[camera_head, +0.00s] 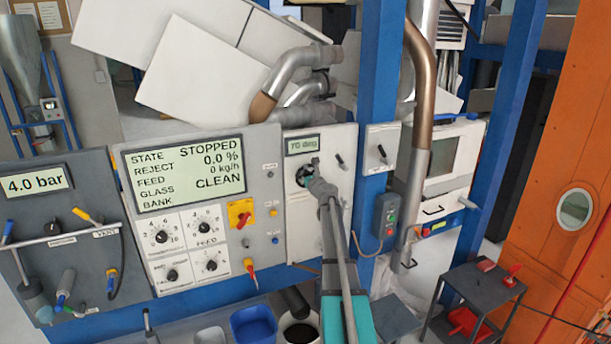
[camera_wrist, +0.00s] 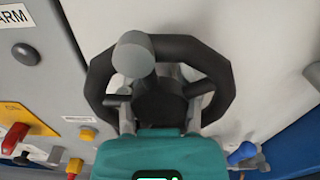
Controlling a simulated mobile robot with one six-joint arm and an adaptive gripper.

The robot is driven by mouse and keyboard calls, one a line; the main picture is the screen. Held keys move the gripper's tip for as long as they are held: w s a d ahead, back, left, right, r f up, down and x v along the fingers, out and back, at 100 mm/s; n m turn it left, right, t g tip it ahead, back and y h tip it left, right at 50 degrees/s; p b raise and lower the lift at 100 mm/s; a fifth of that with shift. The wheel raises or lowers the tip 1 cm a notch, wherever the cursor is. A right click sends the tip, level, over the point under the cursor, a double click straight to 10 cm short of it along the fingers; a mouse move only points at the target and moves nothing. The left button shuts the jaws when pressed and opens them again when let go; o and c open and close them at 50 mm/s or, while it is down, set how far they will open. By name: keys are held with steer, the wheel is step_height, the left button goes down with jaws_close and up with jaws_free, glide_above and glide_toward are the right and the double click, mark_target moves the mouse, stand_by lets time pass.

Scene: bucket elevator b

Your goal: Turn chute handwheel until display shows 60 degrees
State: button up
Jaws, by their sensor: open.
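The chute handwheel (camera_head: 301,174) is on a white panel, below a small display (camera_head: 302,145) that reads 70 deg. In the wrist view the handwheel (camera_wrist: 219,72) is a black, many-sided rim with a dark hub and a grey knob (camera_wrist: 133,52) at its upper left. My gripper (camera_wrist: 160,95) is open, with one grey finger on each side of the hub, inside or in front of the rim. I cannot tell whether the fingers touch it. In the head view my gripper (camera_head: 318,185) covers the wheel's lower right part.
Left of the wheel, a control panel (camera_head: 200,150) reads STOPPED and carries knobs, a red-and-yellow switch (camera_head: 241,213) and buttons. A blue post (camera_head: 378,90) stands just right of the wheel's panel.

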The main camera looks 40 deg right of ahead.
jaws_close()
steer(key=shift+n, duration=0.4)
steer(key=n, duration=0.9)
steer(key=shift+n, duration=0.4)
steer(key=n, duration=0.3)
steer(key=shift+n, duration=0.3)
steer(key=n, duration=0.3)
steer(key=shift+n, duration=0.4)
steer(key=n, duration=0.6)
steer(key=shift+n, duration=0.3)
